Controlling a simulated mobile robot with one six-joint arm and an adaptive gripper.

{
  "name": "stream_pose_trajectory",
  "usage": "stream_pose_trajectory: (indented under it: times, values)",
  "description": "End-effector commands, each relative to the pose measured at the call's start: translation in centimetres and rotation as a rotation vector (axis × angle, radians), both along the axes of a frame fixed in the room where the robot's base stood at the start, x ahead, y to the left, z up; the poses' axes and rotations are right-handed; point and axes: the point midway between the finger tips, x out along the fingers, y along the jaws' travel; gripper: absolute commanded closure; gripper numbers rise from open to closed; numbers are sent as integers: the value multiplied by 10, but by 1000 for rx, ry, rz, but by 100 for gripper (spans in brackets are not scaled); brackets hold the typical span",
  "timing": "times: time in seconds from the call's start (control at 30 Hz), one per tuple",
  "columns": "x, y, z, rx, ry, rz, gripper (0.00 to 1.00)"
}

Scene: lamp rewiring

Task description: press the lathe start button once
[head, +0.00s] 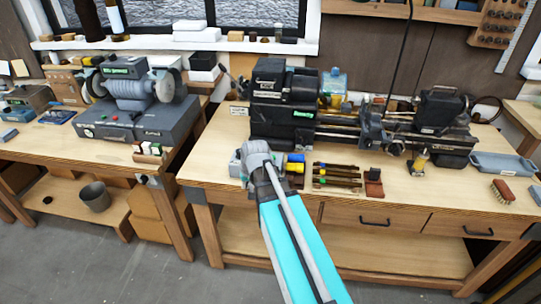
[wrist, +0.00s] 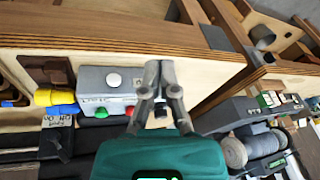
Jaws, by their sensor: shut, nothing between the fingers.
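A grey control box (wrist: 113,78) sits on the lathe bench close to its front edge. In the wrist view it has a white round button (wrist: 113,80) on one face and a green button (wrist: 101,112) and a red button (wrist: 130,110) on another. Its label is too small to read surely. My gripper (wrist: 160,70) is shut and empty, with its fingertips just right of the box in that view. I cannot tell whether it touches the box.
The dark lathe (head: 285,105) stands behind the box. Blue and yellow pieces (head: 294,163) and a row of tools (head: 336,176) lie to the right. A bench grinder (head: 130,92) stands on the left bench, across a gap. A brush (head: 503,191) lies far right.

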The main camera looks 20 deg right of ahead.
Motion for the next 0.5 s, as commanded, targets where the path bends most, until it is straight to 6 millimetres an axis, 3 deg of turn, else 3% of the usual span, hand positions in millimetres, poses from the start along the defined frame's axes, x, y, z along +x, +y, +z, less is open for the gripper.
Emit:
stream_pose_trajectory:
  times: [0.03, 0.2, 0.33, 0.5]
  values:
    - [25, -18, 10, 22, -48, -53, 100]
    - [81, -73, 35, 95, -218, -218, 100]
    - [112, -114, 53, 140, -326, -327, 100]
    - [134, -152, 70, 178, -421, -423, 100]
